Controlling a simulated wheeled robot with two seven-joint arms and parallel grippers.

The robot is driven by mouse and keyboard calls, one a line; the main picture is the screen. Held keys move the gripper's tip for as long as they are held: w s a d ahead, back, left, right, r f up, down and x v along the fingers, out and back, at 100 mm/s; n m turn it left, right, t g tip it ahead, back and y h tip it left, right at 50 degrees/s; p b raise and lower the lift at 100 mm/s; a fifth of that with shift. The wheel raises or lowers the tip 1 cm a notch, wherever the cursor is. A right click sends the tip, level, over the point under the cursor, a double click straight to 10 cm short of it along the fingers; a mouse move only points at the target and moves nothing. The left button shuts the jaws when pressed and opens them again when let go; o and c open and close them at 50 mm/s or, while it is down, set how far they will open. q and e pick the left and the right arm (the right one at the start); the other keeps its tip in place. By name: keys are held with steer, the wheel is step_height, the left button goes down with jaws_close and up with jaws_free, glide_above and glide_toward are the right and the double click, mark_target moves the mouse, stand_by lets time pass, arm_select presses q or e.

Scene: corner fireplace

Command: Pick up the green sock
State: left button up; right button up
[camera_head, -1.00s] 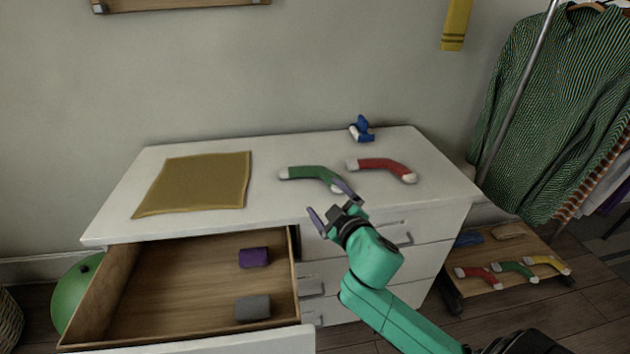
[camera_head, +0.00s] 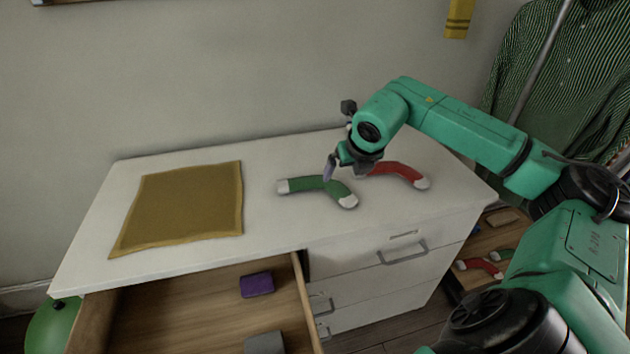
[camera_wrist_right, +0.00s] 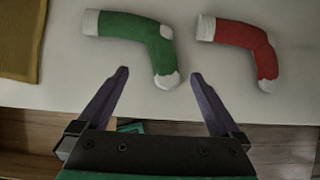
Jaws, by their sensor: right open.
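The green sock (camera_head: 318,187) with white cuff and toe lies bent on the white dresser top, between the yellow cloth and the red sock. My right gripper (camera_head: 330,171) is just over the green sock in the head view, fingers pointing down. In the right wrist view the right gripper (camera_wrist_right: 160,74) is open and empty, its fingers spread wide. There the green sock (camera_wrist_right: 135,29) lies ahead of the fingertips, its toe roughly in line with the gap. I cannot tell whether a finger touches the sock. My left gripper is not in view.
The red sock (camera_head: 400,174) lies close on the right, partly behind my gripper. A yellow cloth (camera_head: 180,208) lies on the left of the dresser top (camera_head: 262,225). The open drawer (camera_head: 190,312) below holds a purple roll (camera_head: 257,285) and a grey roll (camera_head: 265,343).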

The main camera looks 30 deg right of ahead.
mark_target(338, 187)
steer(key=x, duration=0.4)
steer(key=shift+w+p, duration=0.1)
steer(key=shift+p, duration=0.2)
steer(key=p+x, duration=0.1)
steer(key=x, duration=0.4)
steer(key=shift+d+f, duration=0.15)
steer(key=shift+f, duration=0.15)
steer(key=shift+w+d+f, duration=0.15)
steer(key=shift+w+f, duration=0.15)
steer(key=shift+f, duration=0.1)
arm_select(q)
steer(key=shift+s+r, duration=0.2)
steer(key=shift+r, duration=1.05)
arm_select(e)
steer(key=c, duration=1.2)
